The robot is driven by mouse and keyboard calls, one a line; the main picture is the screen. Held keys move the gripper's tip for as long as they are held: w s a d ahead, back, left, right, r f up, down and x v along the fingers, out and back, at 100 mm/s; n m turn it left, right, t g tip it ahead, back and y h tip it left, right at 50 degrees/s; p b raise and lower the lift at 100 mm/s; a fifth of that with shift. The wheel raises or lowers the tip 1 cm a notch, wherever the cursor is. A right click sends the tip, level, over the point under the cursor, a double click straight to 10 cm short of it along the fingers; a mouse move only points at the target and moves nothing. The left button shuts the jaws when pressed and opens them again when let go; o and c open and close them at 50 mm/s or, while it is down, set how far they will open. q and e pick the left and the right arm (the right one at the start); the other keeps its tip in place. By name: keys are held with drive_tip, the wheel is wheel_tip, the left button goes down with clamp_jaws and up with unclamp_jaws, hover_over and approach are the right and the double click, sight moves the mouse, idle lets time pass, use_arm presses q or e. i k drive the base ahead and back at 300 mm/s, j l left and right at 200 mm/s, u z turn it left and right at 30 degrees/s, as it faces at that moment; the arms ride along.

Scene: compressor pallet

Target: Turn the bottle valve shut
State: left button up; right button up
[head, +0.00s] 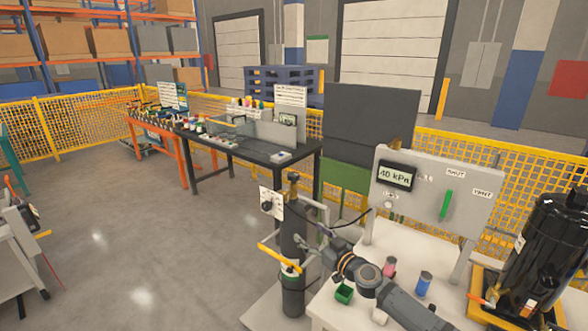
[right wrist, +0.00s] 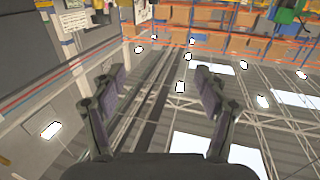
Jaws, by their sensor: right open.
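A dark gas bottle (head: 293,240) stands upright in a stand left of the white table. Its bottle valve (head: 293,178) is at the top; how far it is turned cannot be told. My right gripper (head: 318,236) is beside the bottle's right side, below the valve. Whether it touches the bottle cannot be told. In the right wrist view my right gripper (right wrist: 157,80) is open, with nothing between its fingers, and neither bottle nor valve can be made out there. My left gripper is not in view.
A panel (head: 467,210) has a gauge (head: 395,176) reading 40 kPa and a green lever (head: 446,205). A black compressor (head: 546,250) stands at the right. Small pink and blue containers and a green box (head: 344,293) are near my right arm.

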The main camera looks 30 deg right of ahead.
sight(293, 176)
drive_tip(key=i+l, duration=0.8)
drive_tip(key=i, duration=0.45)
drive_tip(key=j, duration=0.05)
